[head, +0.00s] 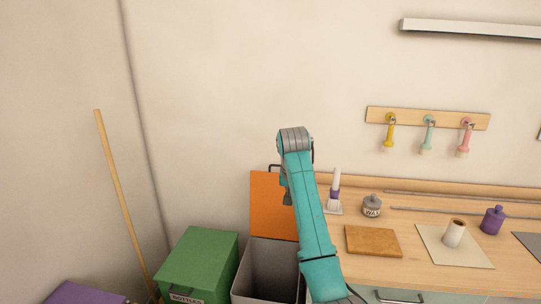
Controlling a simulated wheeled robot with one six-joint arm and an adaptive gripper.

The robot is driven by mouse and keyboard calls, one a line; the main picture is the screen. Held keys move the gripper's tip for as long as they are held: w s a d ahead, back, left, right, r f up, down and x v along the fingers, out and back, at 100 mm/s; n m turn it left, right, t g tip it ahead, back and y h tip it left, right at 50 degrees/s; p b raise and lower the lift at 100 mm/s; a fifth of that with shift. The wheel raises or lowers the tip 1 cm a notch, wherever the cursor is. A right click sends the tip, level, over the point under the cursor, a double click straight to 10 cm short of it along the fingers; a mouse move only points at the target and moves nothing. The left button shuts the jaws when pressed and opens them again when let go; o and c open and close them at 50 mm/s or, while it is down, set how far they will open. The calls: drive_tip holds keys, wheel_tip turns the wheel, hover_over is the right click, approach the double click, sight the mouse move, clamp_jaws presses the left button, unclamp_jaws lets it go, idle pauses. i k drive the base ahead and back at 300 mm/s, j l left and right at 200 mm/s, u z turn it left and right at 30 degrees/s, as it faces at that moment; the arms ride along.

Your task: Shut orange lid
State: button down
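The orange lid (268,207) stands upright and open at the back of a grey bin (265,270). A dark handle shows at the lid's top edge. My teal arm rises in front of the lid's right side and hides part of it and part of the bin. My gripper (287,190) is only partly in view beside the arm, in front of the lid's right part. Its fingers are too small and too hidden to tell open from shut, or whether they touch the lid.
A green-lidded bin (198,262) stands left of the grey bin, and a purple lid (85,293) is at the lower left. A wooden pole (122,200) leans near the corner. A wooden counter (420,275) to the right holds a wax jar (372,206) and a purple bottle (493,220).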

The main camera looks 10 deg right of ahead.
sight(270, 219)
drive_tip(key=i, duration=1.3)
